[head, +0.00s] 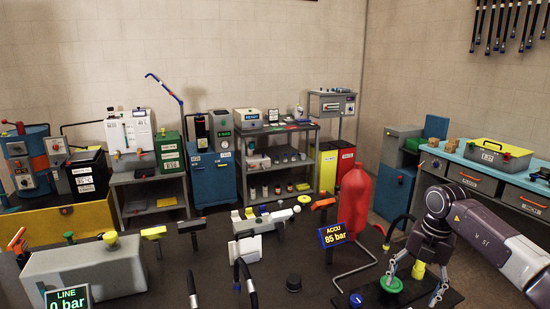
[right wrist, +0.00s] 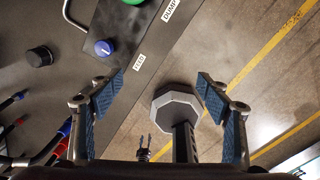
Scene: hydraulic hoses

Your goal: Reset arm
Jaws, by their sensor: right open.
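My right gripper (head: 413,286) is at the lower right of the head view, its fingers spread near a green knob (head: 391,285) and a yellow knob (head: 418,270). In the right wrist view my right gripper (right wrist: 160,92) has its two blue-padded fingers wide apart, with nothing held between them. The green knob shows only at the top edge there, and a blue knob (right wrist: 103,47) lies left of the fingers. My left gripper does not show.
A red accumulator (head: 354,205) stands behind a sign reading 85 bar (head: 332,235). A black knob (head: 294,283) and a grey block (head: 85,270) are on the dark bench. A blue table (head: 465,160) with drawers is at right. The wrist view shows floor with yellow lines.

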